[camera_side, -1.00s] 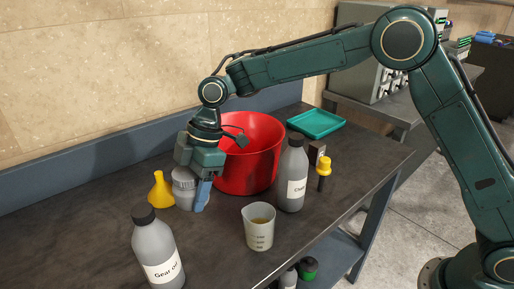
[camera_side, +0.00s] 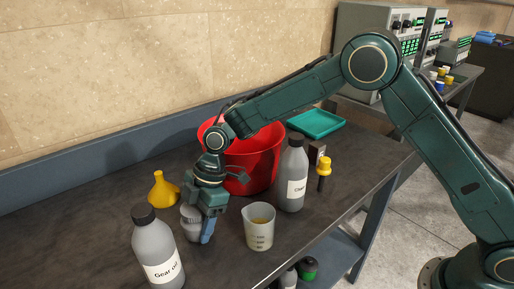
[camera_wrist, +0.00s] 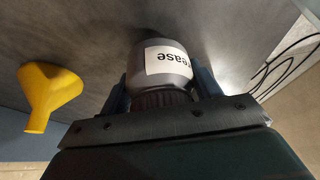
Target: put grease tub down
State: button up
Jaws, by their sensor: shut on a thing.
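The grease tub (camera_side: 190,220) is a grey tub with a white label. In the wrist view the tub (camera_wrist: 167,64) sits between the two fingers, its label reading "Grease" upside down. My gripper (camera_side: 198,228) is shut on the tub from above. In the side view the tub is low over the bench, between the gear oil bottle and the measuring jug. Part of it is hidden behind my gripper, and I cannot tell whether its base touches the bench.
A yellow funnel (camera_side: 163,190) stands left of the tub. The gear oil bottle (camera_side: 157,250) is in front, the measuring jug (camera_side: 259,227) to the right. A red bucket (camera_side: 262,160), grey bottle (camera_side: 292,178), yellow-handled tool (camera_side: 323,172) and teal tray (camera_side: 316,123) stand farther back. The dark bench (camera_side: 215,268) is clear in front.

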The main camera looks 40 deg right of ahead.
jog(key=shift+f, duration=0.85)
jog(key=shift+f, duration=0.1)
jog(key=o, duration=1.2)
jog(key=shift+f, duration=0.1)
jog(key=v, duration=1.2)
jog(key=shift+r, duration=0.25)
